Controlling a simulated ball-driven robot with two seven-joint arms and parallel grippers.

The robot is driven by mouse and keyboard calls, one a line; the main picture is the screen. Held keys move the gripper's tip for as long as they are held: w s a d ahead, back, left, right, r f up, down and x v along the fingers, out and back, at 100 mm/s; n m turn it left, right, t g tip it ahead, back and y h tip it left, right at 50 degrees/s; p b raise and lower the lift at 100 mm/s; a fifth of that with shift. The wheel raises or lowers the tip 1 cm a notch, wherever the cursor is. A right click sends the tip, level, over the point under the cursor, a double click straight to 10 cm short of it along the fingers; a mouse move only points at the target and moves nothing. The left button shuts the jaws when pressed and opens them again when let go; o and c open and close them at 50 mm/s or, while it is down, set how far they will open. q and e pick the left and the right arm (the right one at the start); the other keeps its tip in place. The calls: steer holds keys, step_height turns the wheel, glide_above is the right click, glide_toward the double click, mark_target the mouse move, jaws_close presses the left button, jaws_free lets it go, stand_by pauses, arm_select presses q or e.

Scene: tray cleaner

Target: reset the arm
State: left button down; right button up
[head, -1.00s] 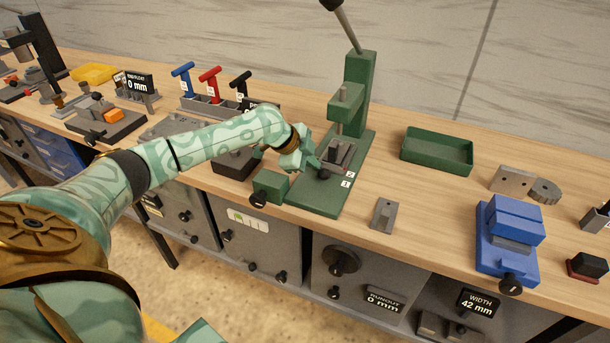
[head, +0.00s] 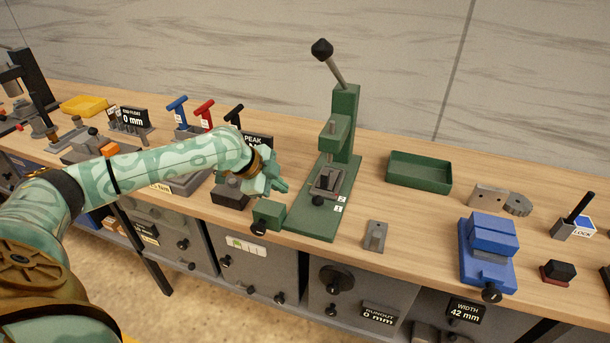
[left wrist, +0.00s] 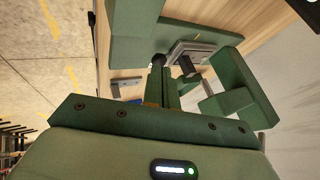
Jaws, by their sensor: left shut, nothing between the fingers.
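My left arm comes in from the left in the head view. Its gripper (head: 280,186) is shut and empty, in the air just left of the green lever press (head: 337,145). In the left wrist view the shut fingers (left wrist: 163,90) point toward the press base (left wrist: 133,52). A grey metal fixture (head: 325,181) with a dark knob sits on the press base, to the right of the gripper and apart from it. My right gripper does not show.
A green tray (head: 420,184), a small grey block (head: 375,236) and a blue vise (head: 487,250) stand right of the press. Blue (head: 177,108), red (head: 204,113) and black T-handle tools stand behind my forearm.

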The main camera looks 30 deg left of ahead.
arm_select(q)
steer(key=shift+s+r, duration=0.15)
steer(key=shift+d+f, duration=0.25)
steer(key=shift+d, duration=0.05)
steer(key=s+d+f+y, duration=0.1)
steer(key=s+d+f, duration=0.3)
steer(key=s+d, duration=0.4)
steer(key=s+d+f, duration=0.5)
steer(key=d, duration=0.4)
steer(key=s+a+r+n+y, duration=0.2)
steer(key=s+a+n+y, duration=0.6)
steer(key=s, duration=0.4)
steer(key=s+d+f+g+h, duration=0.2)
steer(key=f, duration=1.1)
steer(key=s+d+f+g+h, duration=0.1)
steer(key=s+d+f+h, duration=0.1)
steer(key=f, duration=1)
steer(key=s+f+n+g+h, duration=0.1)
steer(key=s+f+n+g, duration=0.1)
steer(key=s+f, duration=1.4)
steer(key=s+g, duration=0.1)
steer(key=s, duration=0.2)
steer(key=shift+s+h, duration=0.4)
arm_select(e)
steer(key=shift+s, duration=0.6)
